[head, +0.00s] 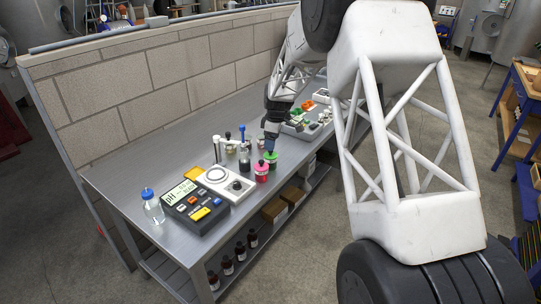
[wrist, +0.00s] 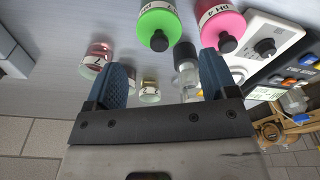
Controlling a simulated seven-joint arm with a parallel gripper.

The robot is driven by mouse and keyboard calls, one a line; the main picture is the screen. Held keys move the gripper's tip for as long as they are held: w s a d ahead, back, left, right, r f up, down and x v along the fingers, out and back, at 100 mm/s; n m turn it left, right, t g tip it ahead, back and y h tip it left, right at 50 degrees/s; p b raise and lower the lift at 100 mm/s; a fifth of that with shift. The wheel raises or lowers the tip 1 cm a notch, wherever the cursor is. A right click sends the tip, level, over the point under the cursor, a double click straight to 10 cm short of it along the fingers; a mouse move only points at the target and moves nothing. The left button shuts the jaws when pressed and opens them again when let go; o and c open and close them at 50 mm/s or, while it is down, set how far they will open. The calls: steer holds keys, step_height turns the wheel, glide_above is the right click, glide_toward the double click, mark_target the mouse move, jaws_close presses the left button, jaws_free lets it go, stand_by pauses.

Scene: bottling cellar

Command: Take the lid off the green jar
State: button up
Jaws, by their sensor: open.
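The green jar (wrist: 158,14) stands at the top of the wrist view, with a black knob (wrist: 158,41) on its lid. In the head view the green jar (head: 270,157) shows just behind the pink jar, partly covered by my gripper (head: 271,143). In the wrist view my gripper (wrist: 163,62) is open, with its two blue fingers apart and nothing held between them. The green jar lies beyond the fingertips, roughly in line with the gap. I cannot tell how far the fingers are from the knob.
The pink jar (wrist: 224,18) stands close beside the green one. A black-topped bottle (wrist: 186,62) and small glass jars (wrist: 97,60) are nearby. A white stirrer (head: 226,184), a pH meter (head: 195,204) and a blue-capped bottle (head: 152,206) stand on the grey bench (head: 125,181). A block wall runs behind.

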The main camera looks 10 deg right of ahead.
mark_target(270, 153)
steer(key=shift+f, duration=0.1)
steer(key=shift+w+a+f, duration=0.1)
steer(key=shift+a+f, duration=0.05)
steer(key=shift+f, duration=1.1)
steer(key=shift+w+a+f, duration=0.1)
steer(key=shift+f, duration=1.15)
steer(key=shift+c, duration=0.3)
steer(key=c, duration=1)
